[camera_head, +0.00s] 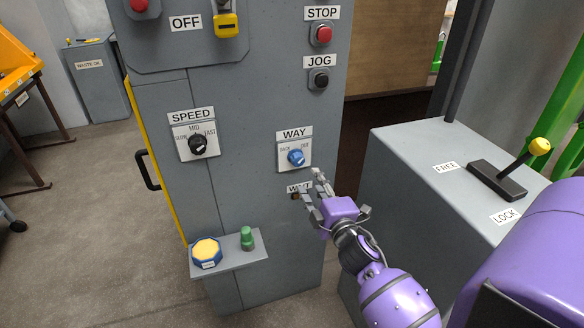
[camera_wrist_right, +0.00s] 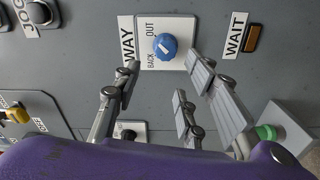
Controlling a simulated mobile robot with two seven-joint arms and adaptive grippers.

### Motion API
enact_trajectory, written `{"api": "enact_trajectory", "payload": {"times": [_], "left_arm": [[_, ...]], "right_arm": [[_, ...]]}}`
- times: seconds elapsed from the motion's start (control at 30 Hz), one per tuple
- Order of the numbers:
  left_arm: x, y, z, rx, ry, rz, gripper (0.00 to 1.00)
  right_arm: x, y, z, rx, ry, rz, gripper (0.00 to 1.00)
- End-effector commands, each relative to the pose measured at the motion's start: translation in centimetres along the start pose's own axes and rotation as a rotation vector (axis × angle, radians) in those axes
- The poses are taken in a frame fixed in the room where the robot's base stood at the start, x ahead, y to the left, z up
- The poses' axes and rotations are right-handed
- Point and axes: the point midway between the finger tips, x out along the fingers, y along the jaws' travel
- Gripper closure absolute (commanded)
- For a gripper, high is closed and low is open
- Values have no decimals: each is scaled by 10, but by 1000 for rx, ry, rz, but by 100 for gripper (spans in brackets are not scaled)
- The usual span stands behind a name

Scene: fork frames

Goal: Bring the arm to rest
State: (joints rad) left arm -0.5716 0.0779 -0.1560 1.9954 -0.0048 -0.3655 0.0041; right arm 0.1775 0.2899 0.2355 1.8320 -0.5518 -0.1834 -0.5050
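My right gripper (camera_head: 312,186) is in front of the grey control cabinet (camera_head: 258,215), just below and to the right of the blue WAY knob (camera_head: 297,157). Its fingers are spread with nothing between them. In the right wrist view the open fingers (camera_wrist_right: 168,85) point toward the panel, and the blue knob (camera_wrist_right: 165,46) shows beyond their tips, apart from them. The gripper partly covers the WAIT label (camera_head: 298,188) in the head view. My purple right arm (camera_head: 395,298) comes in from the lower right. My left gripper is not in view.
The cabinet carries a SPEED dial (camera_head: 198,145), a STOP button (camera_head: 321,34) and a JOG button (camera_head: 319,79). A small shelf (camera_head: 229,262) holds a yellow-blue button and a green one. A lever (camera_head: 520,163) stands on the grey box at right. Floor at left is open.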

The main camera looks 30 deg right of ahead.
Motion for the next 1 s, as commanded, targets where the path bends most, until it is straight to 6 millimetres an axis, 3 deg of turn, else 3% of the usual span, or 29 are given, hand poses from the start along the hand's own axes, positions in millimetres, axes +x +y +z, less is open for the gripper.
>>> {"api": "enact_trajectory", "payload": {"times": [0.2,0.3,0.37,0.43,0.57,0.7,0.83,1.0], "left_arm": [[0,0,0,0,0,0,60],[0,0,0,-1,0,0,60],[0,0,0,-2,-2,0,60],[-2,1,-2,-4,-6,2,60],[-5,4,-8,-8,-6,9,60],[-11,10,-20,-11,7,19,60],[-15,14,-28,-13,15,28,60],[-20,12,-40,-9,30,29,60]], "right_arm": [[0,0,0,8,0,0,61],[0,-3,2,104,-13,-13,61],[-6,-18,-12,258,-10,-55,61],[-29,-48,-21,410,-27,-135,61],[-92,-108,-35,661,-91,-299,61],[-177,-166,-50,890,-200,-473,61],[-264,-206,-66,1059,-319,-612,61],[-354,-231,-78,1164,-438,-722,61]]}}
